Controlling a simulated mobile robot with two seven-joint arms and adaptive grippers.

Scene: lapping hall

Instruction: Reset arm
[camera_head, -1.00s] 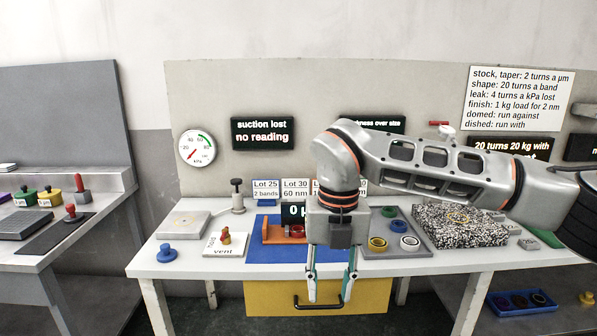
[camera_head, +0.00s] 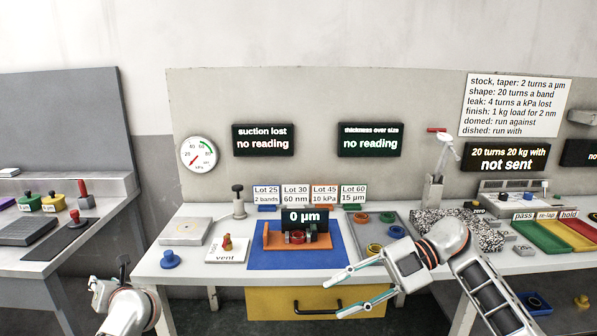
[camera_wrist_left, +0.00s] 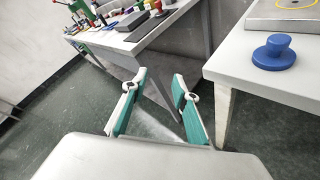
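My right gripper (camera_head: 337,296) is in front of the table's front edge, right of the yellow drawer's middle in the head view. Its two teal-lined fingers point left, spread apart, with nothing between them. My left arm shows at the lower left corner of the head view, in front of the gap between the tables; its fingers cannot be made out there. In the left wrist view my left gripper (camera_wrist_left: 159,88) has its fingers spread and empty, over the floor beside a table with a blue knob (camera_wrist_left: 275,52).
The white table (camera_head: 200,267) carries a blue mat (camera_head: 270,259) with an orange fixture (camera_head: 268,240), a vent card (camera_head: 222,254), a grey tray (camera_head: 385,219) of rings and a speckled block (camera_head: 430,222). A yellow drawer (camera_head: 265,304) is below. A grey side table (camera_head: 40,268) stands left.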

